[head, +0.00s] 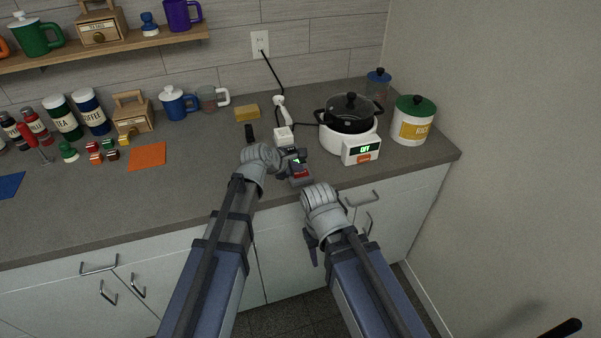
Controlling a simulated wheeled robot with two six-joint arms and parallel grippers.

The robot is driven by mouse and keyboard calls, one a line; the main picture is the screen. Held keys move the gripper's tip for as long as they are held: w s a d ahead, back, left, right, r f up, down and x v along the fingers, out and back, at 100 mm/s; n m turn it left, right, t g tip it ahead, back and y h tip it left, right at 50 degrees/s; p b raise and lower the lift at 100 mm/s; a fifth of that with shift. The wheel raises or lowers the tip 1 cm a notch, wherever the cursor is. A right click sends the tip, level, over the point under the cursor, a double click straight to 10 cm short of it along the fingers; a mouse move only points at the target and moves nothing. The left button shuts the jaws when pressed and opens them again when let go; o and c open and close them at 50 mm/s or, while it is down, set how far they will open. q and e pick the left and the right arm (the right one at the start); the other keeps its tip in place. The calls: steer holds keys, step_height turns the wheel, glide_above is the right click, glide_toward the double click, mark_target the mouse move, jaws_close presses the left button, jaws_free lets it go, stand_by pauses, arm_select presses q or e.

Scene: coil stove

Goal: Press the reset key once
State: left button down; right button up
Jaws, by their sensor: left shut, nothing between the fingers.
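A small dark device (301,174) with a red part lies on the counter near its front edge. I cannot tell for certain which part is the reset key. My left gripper (292,155) is shut and empty, at the device's far end and partly covering it. I cannot tell whether it touches the device. The white coil stove (361,148) stands to the right, its display reading OFF above an orange-red patch. My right gripper (311,243) hangs in front of the counter edge, apart from the device; its fingers are too small and dark to judge.
A black lidded pot (349,114) sits on the stove. A white device (284,134) stands behind my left gripper, near the black cord from the outlet (260,43). A yellow block (247,113) and a green-lidded canister (413,120) stand nearby. The left front counter is mostly clear.

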mark_target(297, 174)
stand_by(0.4)
arm_select(q)
steer(key=shift+r+p, duration=0.85)
steer(key=shift+p, duration=0.05)
step_height(297, 174, up, 5)
steer(key=p, duration=0.5)
stand_by(0.5)
